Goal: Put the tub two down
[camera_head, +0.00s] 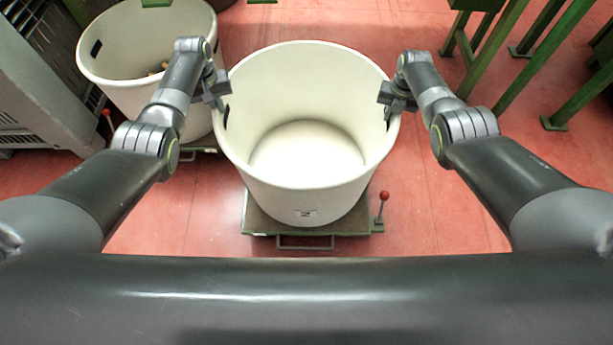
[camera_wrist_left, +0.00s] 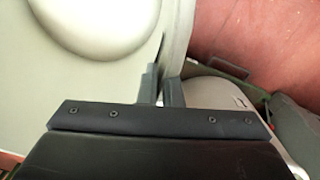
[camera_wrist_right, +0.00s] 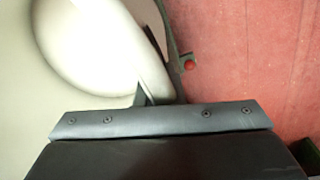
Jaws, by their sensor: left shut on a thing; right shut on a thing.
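A large cream tub (camera_head: 306,190) is in the middle of the head view, upright and empty inside. It is over a green-edged platform (camera_head: 262,222); I cannot tell whether its base touches it. My left gripper (camera_head: 222,99) is shut on the tub's left side at a dark handle slot below the rim. My right gripper (camera_head: 388,108) is shut on the opposite side at the same height. The left wrist view shows the left fingers (camera_wrist_left: 162,92) across the tub wall. The right wrist view shows the right fingers (camera_wrist_right: 145,98) at the wall, partly hidden.
A second cream tub (camera_head: 130,85) with a few brown pieces stands at the back left on its own platform. A red-knobbed lever (camera_head: 382,208) rises at the middle platform's right. Green metal legs (camera_head: 530,60) stand at the right; a grey cabinet (camera_head: 40,90) is at the left.

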